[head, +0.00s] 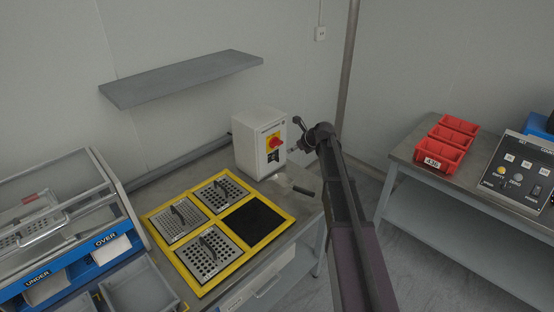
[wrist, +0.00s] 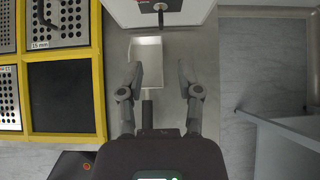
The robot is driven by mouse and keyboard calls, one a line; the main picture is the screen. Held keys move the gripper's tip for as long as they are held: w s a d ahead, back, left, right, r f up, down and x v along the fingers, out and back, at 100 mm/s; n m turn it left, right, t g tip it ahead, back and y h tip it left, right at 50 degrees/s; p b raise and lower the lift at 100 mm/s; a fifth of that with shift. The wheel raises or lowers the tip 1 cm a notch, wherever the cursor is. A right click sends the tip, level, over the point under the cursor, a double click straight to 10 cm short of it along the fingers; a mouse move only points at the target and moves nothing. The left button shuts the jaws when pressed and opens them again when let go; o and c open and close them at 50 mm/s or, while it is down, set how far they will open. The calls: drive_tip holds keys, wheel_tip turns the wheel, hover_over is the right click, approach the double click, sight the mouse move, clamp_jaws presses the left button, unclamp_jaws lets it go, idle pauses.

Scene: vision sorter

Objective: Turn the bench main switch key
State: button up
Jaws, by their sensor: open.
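The white main switch box (head: 258,142) stands on the bench at the back. My gripper (head: 300,135) is in front of the box's right side in the head view. In the wrist view my gripper (wrist: 160,72) is open and empty, its fingers pointing toward the box and apart from it.
A light scoop (wrist: 149,58) with a dark handle lies on the bench below my gripper. A yellow frame (head: 256,242) with perforated plates and one dark empty bay lies left of it. Red bins (head: 447,138) stand on another bench at right. A grey shelf (head: 182,77) hangs above.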

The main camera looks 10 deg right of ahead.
sight(277, 157)
drive_tip(key=shift+w+f, duration=0.1)
idle(0.4)
drive_tip(key=b+x, duration=0.9)
drive_tip(key=x, duration=0.4)
drive_tip(key=shift+w+a+f+b, duration=0.15)
drive_tip(key=shift+a+b, duration=0.05)
drive_tip(key=shift+b, duration=0.2)
